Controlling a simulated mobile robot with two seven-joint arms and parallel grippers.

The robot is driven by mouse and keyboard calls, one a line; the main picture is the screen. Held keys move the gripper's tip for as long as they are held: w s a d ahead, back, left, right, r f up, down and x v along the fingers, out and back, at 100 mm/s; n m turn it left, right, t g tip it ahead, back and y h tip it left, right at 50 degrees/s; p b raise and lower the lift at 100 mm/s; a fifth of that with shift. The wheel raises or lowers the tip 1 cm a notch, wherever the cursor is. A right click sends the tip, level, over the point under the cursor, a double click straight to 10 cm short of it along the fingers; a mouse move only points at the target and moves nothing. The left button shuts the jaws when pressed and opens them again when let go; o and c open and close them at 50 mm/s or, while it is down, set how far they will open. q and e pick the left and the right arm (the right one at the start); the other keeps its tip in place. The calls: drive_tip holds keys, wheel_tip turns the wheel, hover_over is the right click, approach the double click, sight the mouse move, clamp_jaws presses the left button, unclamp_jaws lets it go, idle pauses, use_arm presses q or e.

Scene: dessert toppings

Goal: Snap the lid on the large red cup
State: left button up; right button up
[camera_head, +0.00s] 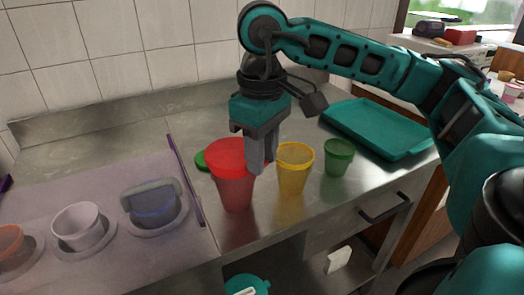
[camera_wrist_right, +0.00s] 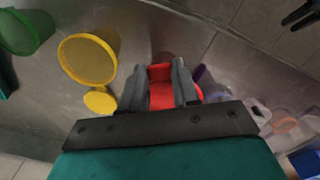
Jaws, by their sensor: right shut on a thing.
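The large red cup (camera_head: 235,192) stands upright near the front edge of the steel counter. A red lid (camera_head: 228,149) shows over its mouth; I cannot tell whether it is seated or only resting there. My right gripper (camera_head: 259,160) points down at the cup's right side, its fingers shut on a red part. In the right wrist view, that red part (camera_wrist_right: 162,92) fills the space between the two grey fingers. The fingers hide the right side of the lid and rim. My left gripper is not in view.
A yellow cup (camera_head: 292,170) stands close right of the gripper, with a green cup (camera_head: 339,157) beyond it. A green lid (camera_head: 202,160) lies behind the red cup. A teal tray (camera_head: 375,130) is at back right. Bowls, including a white one (camera_head: 78,224), stand on a mat at left.

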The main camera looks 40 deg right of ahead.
drive_tip(key=shift+f+b, duration=0.25)
drive_tip(key=shift+b, duration=0.2)
idle(0.5)
drive_tip(key=o, duration=1.1)
drive_tip(key=shift+o, duration=0.2)
drive_tip(key=o, duration=0.5)
drive_tip(key=shift+r, duration=0.1)
drive_tip(key=shift+r+p, duration=1.9)
drive_tip(key=shift+r, duration=1.05)
